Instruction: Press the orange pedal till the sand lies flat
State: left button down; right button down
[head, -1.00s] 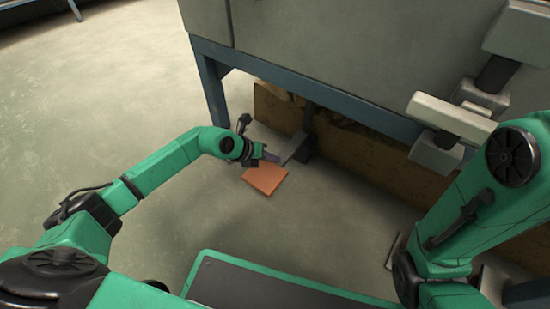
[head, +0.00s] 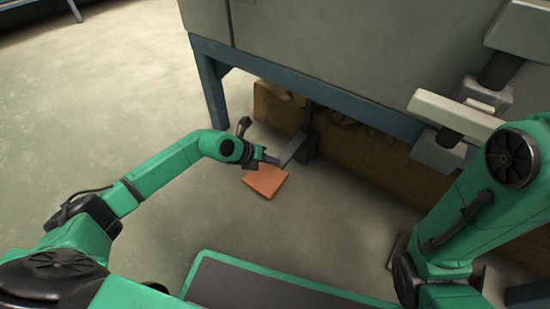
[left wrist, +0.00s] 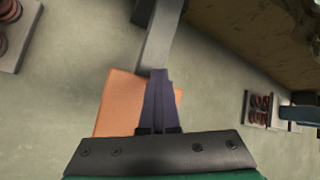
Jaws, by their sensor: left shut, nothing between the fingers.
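The orange pedal (head: 265,182) is a flat plate low over the floor in front of the machine, on a grey arm (head: 294,149) that runs back under it. My left gripper (head: 274,160) is shut and empty, with its fingers over the pedal's back edge, near the grey arm. In the left wrist view the shut fingers (left wrist: 159,78) lie across the orange pedal (left wrist: 119,104) and hide part of it. I cannot tell whether they touch it. The sand is not in sight. My right arm is at the right, but its gripper is not in view.
The grey machine (head: 300,50) stands on a blue frame (head: 320,95) above the pedal. A brown box (head: 375,155) is beneath it. A pale bar (head: 455,115) on grey blocks juts out at the right. The floor (head: 120,110) at left is clear.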

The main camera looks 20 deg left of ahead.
pick_arm(q)
jog(key=shift+s+f+b, duration=0.25)
jog(key=shift+f+b, duration=0.15)
jog(key=shift+f, duration=0.65)
dwell(0.4)
notch_tip(320, 180, up, 5)
jog(key=p, duration=0.5)
jog(key=shift+w+r+p, duration=0.1)
jog(key=shift+r+p, duration=0.4)
jog(key=shift+w+r, duration=0.1)
jog(key=shift+r, duration=0.2)
notch_tip(320, 180, up, 5)
jog(key=p, duration=0.5)
jog(key=shift+w+f, duration=0.15)
jog(key=shift+f, duration=0.05)
